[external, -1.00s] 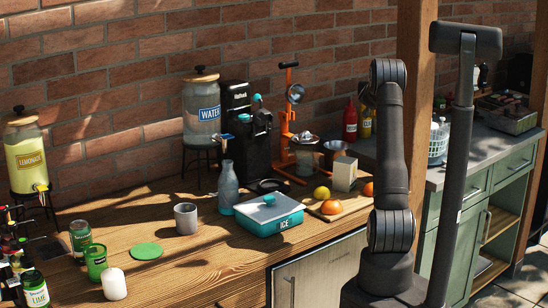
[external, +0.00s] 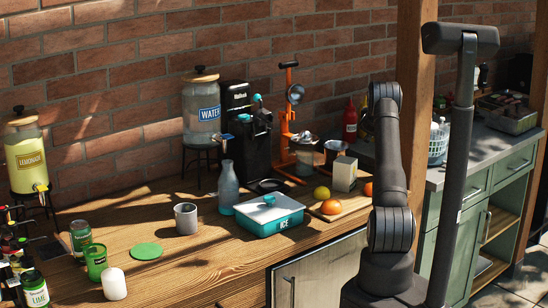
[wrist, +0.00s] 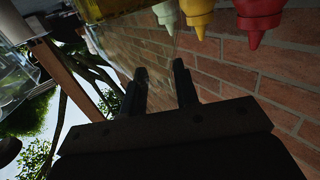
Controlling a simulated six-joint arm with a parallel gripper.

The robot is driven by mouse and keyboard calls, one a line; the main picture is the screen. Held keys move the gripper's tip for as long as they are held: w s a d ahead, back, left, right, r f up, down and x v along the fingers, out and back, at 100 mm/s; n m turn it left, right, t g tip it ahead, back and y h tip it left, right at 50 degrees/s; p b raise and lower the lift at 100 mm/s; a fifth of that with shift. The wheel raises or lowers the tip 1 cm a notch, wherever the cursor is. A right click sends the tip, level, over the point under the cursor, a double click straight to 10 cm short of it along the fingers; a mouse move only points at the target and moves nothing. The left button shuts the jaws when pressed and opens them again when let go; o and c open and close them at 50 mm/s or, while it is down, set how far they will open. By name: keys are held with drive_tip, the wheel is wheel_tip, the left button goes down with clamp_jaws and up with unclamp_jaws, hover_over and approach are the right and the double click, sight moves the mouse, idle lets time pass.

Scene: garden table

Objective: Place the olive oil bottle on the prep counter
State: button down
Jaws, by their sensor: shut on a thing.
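My gripper (wrist: 160,80) shows in the wrist view, its two dark fingers apart around what looks like clear glass. A yellow, see-through body at the top edge (wrist: 112,7) seems to be the olive oil bottle, its oil toward the top of this upside-down picture; its outline is faint. In the external view my arm hides the gripper and bottle. Two worktops show there: a wooden counter (external: 215,262) and a grey-topped green cabinet (external: 476,150). I cannot tell which is the prep counter.
Red (wrist: 257,18), yellow (wrist: 197,14) and pale green (wrist: 166,15) squeeze bottles are close by. A wooden post (external: 416,60) stands behind my arm.

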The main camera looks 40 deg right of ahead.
drive_tip(key=shift+f, duration=1.95)
drive_tip(key=c, duration=1.1)
unclamp_jaws()
drive_tip(key=shift+f, duration=0.1)
drive_tip(key=shift+s+a+r, duration=0.1)
drive_tip(key=shift+a+r, duration=0.05)
drive_tip(key=shift+r, duration=0.05)
drive_tip(key=v, duration=1.1)
drive_tip(key=shift+s+a, duration=0.15)
drive_tip(key=shift+a, duration=0.15)
